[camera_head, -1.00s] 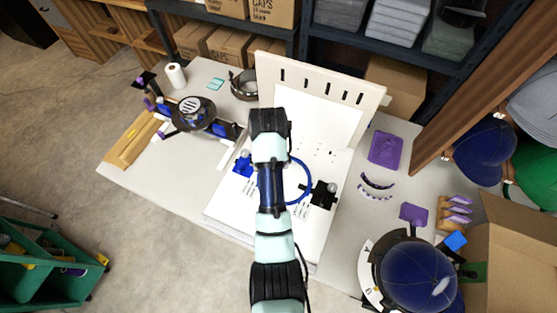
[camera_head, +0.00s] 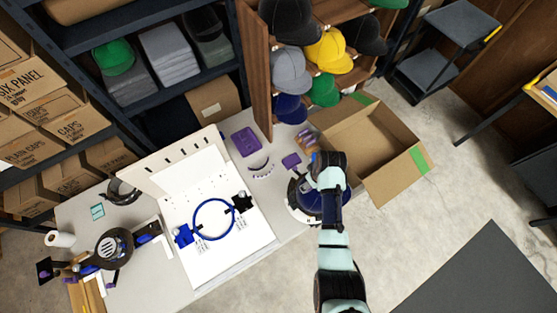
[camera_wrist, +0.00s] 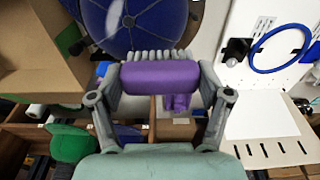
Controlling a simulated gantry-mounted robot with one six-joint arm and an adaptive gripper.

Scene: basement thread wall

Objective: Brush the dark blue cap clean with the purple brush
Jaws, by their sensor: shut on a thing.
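The dark blue cap (camera_head: 308,203) sits on a round stand with a white dial at the table's right end, partly hidden by my arm in the head view. Its domed crown (camera_wrist: 112,28) fills the upper middle of the wrist view. My gripper (camera_wrist: 160,84) is shut on the purple brush (camera_wrist: 160,77). The brush's grey bristles point toward the crown and overlap its lower edge in the picture. I cannot tell whether they touch it. The gripper's fingers are hidden behind my arm in the head view.
An open cardboard box (camera_head: 372,150) stands right of the cap. A wooden holder (camera_head: 305,142) with purple items and a purple block (camera_head: 246,141) are close by. A white board (camera_head: 222,250) with a blue ring (camera_head: 214,219) lies left. Caps hang on a rack (camera_head: 258,75) behind.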

